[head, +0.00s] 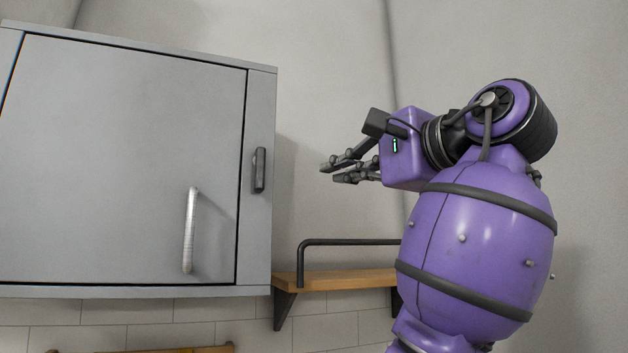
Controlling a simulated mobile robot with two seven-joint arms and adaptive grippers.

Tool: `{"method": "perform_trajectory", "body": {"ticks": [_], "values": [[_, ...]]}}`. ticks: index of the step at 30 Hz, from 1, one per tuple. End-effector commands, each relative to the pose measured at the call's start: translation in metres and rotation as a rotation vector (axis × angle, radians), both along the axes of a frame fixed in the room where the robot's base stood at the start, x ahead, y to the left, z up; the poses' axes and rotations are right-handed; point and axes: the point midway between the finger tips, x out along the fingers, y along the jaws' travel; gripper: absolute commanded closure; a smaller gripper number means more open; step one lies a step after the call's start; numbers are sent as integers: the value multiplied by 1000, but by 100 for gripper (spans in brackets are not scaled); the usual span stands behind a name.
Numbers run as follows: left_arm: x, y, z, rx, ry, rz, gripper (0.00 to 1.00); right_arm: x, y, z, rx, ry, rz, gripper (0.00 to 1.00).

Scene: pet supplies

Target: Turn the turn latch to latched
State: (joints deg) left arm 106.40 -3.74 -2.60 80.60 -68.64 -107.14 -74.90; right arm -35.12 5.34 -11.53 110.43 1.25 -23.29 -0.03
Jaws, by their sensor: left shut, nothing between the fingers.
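A wall cabinet (120,130) with a grey door fills the left side of the head view, and the door sits closed in its frame. The turn latch (260,170) is a small dark piece on the cabinet's right frame strip. Its lever looks upright, along the door edge, and does not visibly cross onto the door.
A light bar handle (190,230) stands out from the door's lower right. A wooden shelf (345,280) with a black rail (345,241) is on the wall below my gripper. The wall between cabinet and gripper is bare.

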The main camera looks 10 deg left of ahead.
Motion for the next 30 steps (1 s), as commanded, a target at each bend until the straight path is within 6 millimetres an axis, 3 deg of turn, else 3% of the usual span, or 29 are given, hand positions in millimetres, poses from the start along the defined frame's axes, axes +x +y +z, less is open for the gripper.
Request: {"method": "perform_trajectory", "body": {"ticks": [13, 21, 30], "values": [[61, 69, -1, -2, 3, 3, 100, -3, -4, -2, -6, 8, -1, 100], [40, 97, 1, -2, -2, 1, 100, 6, 1, 7, 1, -13, 4, 100], [39, 101, -1, -1, 3, 1, 100, 4, 3, 6, 3, -9, 6, 100]]}}
